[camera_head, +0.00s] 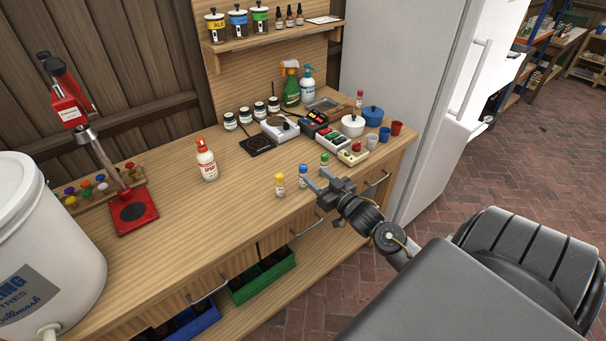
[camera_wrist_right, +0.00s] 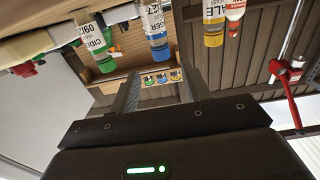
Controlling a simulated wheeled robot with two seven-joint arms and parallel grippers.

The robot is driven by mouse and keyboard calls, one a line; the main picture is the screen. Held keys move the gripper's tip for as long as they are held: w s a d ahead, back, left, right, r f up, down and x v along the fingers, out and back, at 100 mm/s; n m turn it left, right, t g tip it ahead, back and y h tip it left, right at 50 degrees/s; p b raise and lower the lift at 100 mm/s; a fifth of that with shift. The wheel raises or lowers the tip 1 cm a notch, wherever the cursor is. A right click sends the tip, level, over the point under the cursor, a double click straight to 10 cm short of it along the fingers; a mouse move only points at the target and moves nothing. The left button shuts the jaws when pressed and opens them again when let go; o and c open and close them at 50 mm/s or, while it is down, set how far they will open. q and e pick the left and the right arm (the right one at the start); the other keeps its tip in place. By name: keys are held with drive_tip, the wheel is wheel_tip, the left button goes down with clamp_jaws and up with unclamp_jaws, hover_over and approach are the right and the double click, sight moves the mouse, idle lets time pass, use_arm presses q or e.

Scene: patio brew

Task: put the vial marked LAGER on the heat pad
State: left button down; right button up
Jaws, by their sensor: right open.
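The LAGER vial (camera_head: 302,176), with a blue cap, stands on the wooden bench near its front edge. In the right wrist view, which is upside down, the blue-capped vial (camera_wrist_right: 153,28) shows part of the word LAGER. My right gripper (camera_head: 316,180) is open and empty just in front of this vial. In the wrist view, the vial lies beyond the gap between the fingers (camera_wrist_right: 157,85), roughly in line with it. The black square pad (camera_head: 257,144) with a ring mark, farther back on the bench, appears to be the heat pad. My left gripper is out of view.
The yellow-capped ALE vial (camera_head: 279,184) and green-capped CIDER vial (camera_head: 324,160) stand on either side. A red-capped white bottle (camera_head: 207,163) is left of the pad. Dark-lidded jars (camera_head: 245,116) and a white device (camera_head: 280,129) crowd its back and right.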

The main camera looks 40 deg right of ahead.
sight(306, 169)
drive_tip(key=shift+w, duration=1)
drive_tip(key=shift+w+r+p, duration=0.15)
drive_tip(key=shift+w+p, duration=0.2)
drive_tip(key=shift+p, duration=0.1)
drive_tip(key=w+p, duration=0.1)
drive_tip(key=w, duration=0.2)
drive_tip(key=shift+w, duration=0.4)
drive_tip(key=shift+w+f, duration=0.25)
drive_tip(key=shift+w, duration=0.1)
drive_tip(key=shift+s, duration=0.1)
clamp_jaws()
drive_tip(key=shift+r, duration=0.1)
